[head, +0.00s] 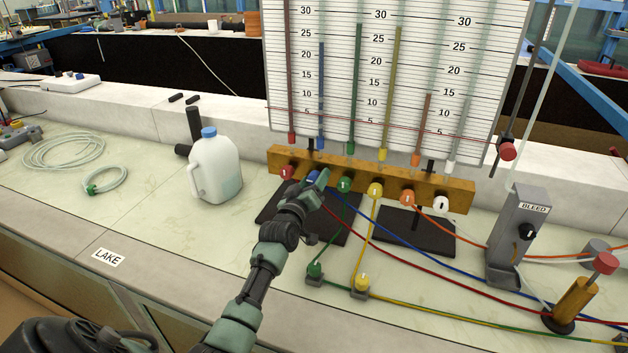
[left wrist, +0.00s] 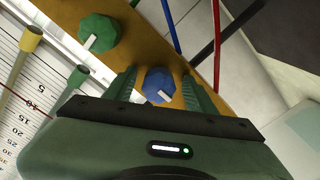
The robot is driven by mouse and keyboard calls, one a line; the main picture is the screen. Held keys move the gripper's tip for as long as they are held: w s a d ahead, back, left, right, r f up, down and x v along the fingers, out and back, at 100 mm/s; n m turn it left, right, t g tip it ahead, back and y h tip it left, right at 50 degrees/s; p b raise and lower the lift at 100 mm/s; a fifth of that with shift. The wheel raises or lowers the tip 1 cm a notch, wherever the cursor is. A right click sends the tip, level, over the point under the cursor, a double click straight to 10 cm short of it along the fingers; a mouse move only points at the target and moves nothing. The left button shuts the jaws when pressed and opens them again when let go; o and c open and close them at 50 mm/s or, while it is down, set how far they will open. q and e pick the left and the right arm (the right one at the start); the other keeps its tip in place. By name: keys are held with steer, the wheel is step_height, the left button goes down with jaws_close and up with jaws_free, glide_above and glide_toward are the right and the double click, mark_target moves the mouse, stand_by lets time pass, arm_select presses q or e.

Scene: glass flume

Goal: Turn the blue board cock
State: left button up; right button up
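The blue board cock (left wrist: 158,84) is a blue faceted knob with a white pointer bar, on the wooden manifold bar (left wrist: 150,40). In the left wrist view it sits between the two fingers of my left gripper (left wrist: 158,92), with a visible gap on each side. In the head view the gripper (head: 318,184) is at the bar and mostly hides the blue cock (head: 312,175). The green board cock (left wrist: 98,34) is beside it, outside the fingers; it also shows in the head view (head: 345,184). My right gripper is not in view.
The red (head: 287,172), yellow (head: 375,190), orange (head: 407,198) and white (head: 441,203) cocks share the bar. The scale board (head: 400,70) with coloured tubes stands behind. A white jug (head: 215,168) stands left. Coloured hoses and the BLEED post (head: 512,235) are right.

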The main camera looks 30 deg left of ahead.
arm_select(q)
steer(key=shift+r, duration=0.1)
steer(key=v, duration=0.7)
steer(key=shift+s, duration=0.4)
